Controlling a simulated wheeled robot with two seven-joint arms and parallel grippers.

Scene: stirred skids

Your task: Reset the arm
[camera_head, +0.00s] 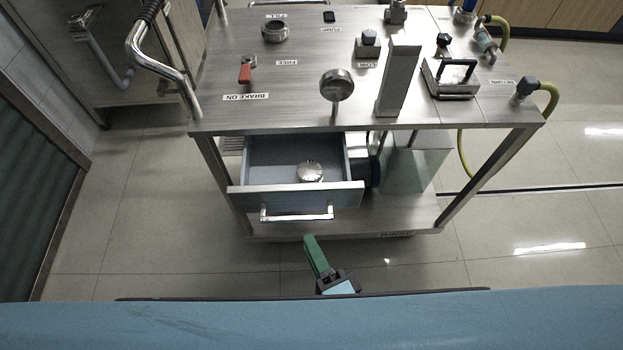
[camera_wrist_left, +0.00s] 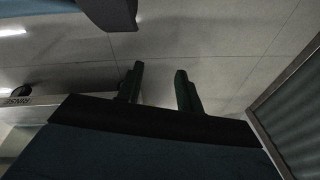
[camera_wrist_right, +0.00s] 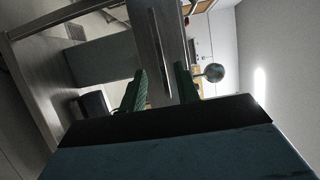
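My right gripper (camera_head: 318,262) shows in the head view as a green finger on a dark mount, below and in front of the cart's open drawer (camera_head: 345,196). In the right wrist view, its two green fingers (camera_wrist_right: 161,88) stand apart, with no held object visible. My left gripper is outside the head view. In the left wrist view, its two dark fingers (camera_wrist_left: 159,90) are apart, with bare floor behind the gap. The drawer is pulled out and holds a round shiny metal object (camera_head: 310,172).
A steel cart (camera_head: 215,95) carries a red-handled valve (camera_head: 246,70), a round knob (camera_head: 336,85), an upright post (camera_head: 399,75) and a handled block (camera_head: 450,78). Yellow-green hoses (camera_head: 552,100) hang at its right.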

